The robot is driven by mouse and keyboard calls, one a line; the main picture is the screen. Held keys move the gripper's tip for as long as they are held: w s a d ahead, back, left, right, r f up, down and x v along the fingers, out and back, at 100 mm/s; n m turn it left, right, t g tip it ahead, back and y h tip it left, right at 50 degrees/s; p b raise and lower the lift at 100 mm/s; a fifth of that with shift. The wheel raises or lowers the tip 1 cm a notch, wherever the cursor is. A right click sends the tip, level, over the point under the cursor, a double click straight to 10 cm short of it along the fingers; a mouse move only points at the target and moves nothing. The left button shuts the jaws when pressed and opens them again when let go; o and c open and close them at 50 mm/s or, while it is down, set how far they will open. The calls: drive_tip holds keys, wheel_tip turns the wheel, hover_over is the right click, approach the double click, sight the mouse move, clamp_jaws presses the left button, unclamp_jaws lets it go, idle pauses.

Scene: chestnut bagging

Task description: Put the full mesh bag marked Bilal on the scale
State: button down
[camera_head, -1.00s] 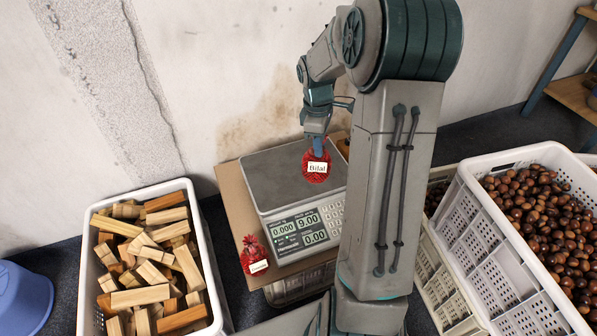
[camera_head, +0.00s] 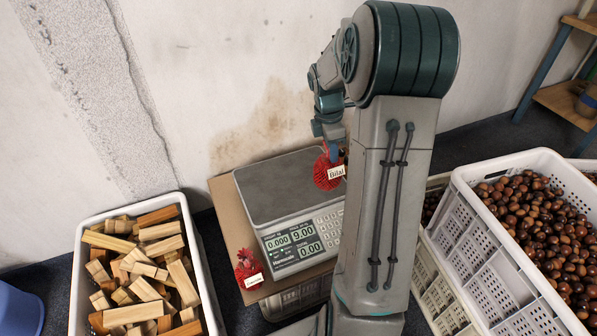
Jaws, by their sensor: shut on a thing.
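The red mesh bag marked Bilal (camera_head: 323,176) hangs from my gripper (camera_head: 333,149), with its white label facing the camera. My gripper is shut on the bag's top, and the fingertips are partly hidden by the bag and my arm. The bag appears in front of the right part of the scale's plate; I cannot tell whether it touches it. The scale (camera_head: 277,190) has a bare grey plate, and its display reads 0.000, 9.00 and 0.00.
Another red mesh bag (camera_head: 246,266) with a white label stands on the cardboard-coloured board left of the scale. A white crate of wood blocks (camera_head: 76,290) stands at left. A white crate of chestnuts (camera_head: 478,246) stands at right. My arm hides the scale's right side.

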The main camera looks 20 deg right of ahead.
drive_tip(key=w+a+f+b, duration=0.4)
drive_tip(key=w+a+f, duration=0.2)
drive_tip(key=f, duration=0.3)
drive_tip(key=shift+b, duration=0.4)
drive_tip(key=shift+a+f, duration=0.1)
drive_tip(key=shift+f, duration=0.1)
drive_tip(key=c, duration=1.1)
unclamp_jaws()
